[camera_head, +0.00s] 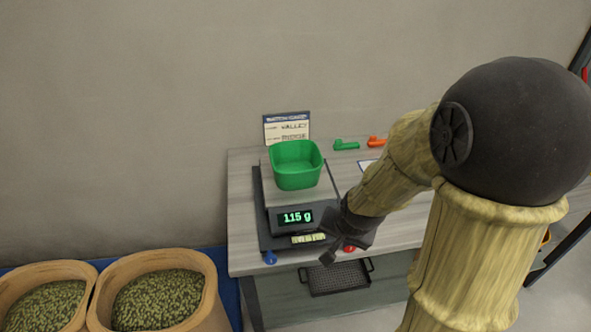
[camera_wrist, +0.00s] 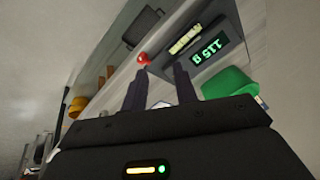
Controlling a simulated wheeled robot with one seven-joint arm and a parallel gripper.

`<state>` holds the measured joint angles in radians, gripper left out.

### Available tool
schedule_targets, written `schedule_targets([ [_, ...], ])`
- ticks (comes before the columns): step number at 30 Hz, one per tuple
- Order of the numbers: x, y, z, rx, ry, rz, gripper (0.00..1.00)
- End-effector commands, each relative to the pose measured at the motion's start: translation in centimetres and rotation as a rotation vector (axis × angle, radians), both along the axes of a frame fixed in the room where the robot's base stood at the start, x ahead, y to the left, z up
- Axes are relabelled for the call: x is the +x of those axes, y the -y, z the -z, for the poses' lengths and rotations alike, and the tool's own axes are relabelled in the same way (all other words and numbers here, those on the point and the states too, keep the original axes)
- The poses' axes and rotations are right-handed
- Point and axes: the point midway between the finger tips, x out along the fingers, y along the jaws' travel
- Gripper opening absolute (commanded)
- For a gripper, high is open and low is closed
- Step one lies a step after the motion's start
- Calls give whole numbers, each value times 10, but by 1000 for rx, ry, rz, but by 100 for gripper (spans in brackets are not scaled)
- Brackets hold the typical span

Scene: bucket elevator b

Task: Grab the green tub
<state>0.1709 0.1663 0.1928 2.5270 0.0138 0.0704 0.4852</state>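The green tub (camera_head: 297,168) stands upright on the pan of a scale (camera_head: 262,225), and its inside looks empty from here. It also shows in the wrist view (camera_wrist: 229,84), right of my gripper's fingers and partly hidden by my gripper's body. My gripper (camera_head: 328,236) is in front and to the right of the tub, near the scale's front right corner, apart from the tub. In the wrist view my gripper (camera_wrist: 160,78) has its two fingers spread, with nothing between them.
The scale reads 115 g and sits on a grey bench (camera_head: 243,262). A card sign (camera_head: 287,128) stands behind the tub. A green scoop (camera_head: 346,145) and an orange scoop (camera_head: 376,141) lie at the back. Sacks of green pellets (camera_head: 160,300) stand at lower left.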

Motion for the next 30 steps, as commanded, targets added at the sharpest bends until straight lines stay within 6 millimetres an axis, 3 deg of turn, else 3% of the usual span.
schedule_targets([
  [6,50,-9,25,288,111,430,29],
  [14,105,-16,34,763,201,949,29],
  [20,142,-8,23,1220,221,1340,29],
  [24,165,7,7,1573,208,1581,29],
  [30,180,27,-12,1901,174,1756,29],
])
